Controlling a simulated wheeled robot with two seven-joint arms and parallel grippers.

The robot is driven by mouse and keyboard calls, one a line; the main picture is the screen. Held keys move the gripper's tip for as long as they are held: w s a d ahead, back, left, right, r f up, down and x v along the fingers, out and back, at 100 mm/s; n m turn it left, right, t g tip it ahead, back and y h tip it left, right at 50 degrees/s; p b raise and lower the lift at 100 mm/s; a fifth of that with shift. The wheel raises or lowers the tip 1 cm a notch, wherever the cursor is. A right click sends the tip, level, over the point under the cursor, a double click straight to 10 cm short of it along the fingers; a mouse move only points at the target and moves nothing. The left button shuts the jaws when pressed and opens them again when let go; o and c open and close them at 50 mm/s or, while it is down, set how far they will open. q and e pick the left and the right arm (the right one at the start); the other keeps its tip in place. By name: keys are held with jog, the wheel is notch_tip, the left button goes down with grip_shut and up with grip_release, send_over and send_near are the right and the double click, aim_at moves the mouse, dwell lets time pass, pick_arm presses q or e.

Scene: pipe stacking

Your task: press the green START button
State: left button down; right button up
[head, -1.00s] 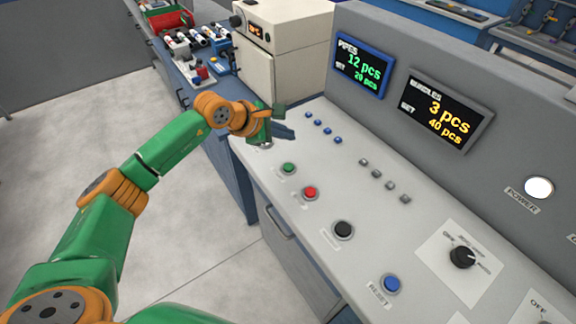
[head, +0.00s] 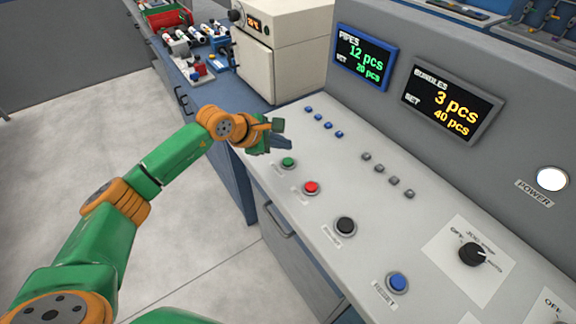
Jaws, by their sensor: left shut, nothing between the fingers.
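The green button (head: 288,162) sits on the sloped grey control panel (head: 330,185), at the left end of a row with the red, black and blue buttons. It is fully visible; its label is hidden or too small to read. My left gripper (head: 286,145) is shut and empty. Its dark fingertips show just behind the green button in the picture, close to it; I cannot tell how high they are above the panel. My right gripper is not in view.
A red button (head: 311,187), a black button (head: 345,226) and a blue RESET button (head: 397,282) line the panel's front edge. Small blue and grey keys sit behind. Two displays (head: 363,57) stand upright at the back. A beige box (head: 282,55) stands beyond the panel.

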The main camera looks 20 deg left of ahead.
aim_at(291, 158)
pick_arm(q)
jog(key=shift+f+b, duration=1)
jog(key=shift+f, duration=0.45)
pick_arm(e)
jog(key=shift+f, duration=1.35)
pick_arm(q)
jog(key=shift+f+b, duration=0.35)
jog(key=shift+b, duration=0.15)
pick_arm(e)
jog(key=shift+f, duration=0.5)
pick_arm(q)
jog(key=shift+f+b, duration=0.45)
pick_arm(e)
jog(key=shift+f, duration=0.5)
pick_arm(q)
jog(key=shift+r, duration=0.1)
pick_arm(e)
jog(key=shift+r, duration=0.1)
pick_arm(q)
jog(key=shift+r+p, duration=0.45)
jog(key=shift+r, duration=0.25)
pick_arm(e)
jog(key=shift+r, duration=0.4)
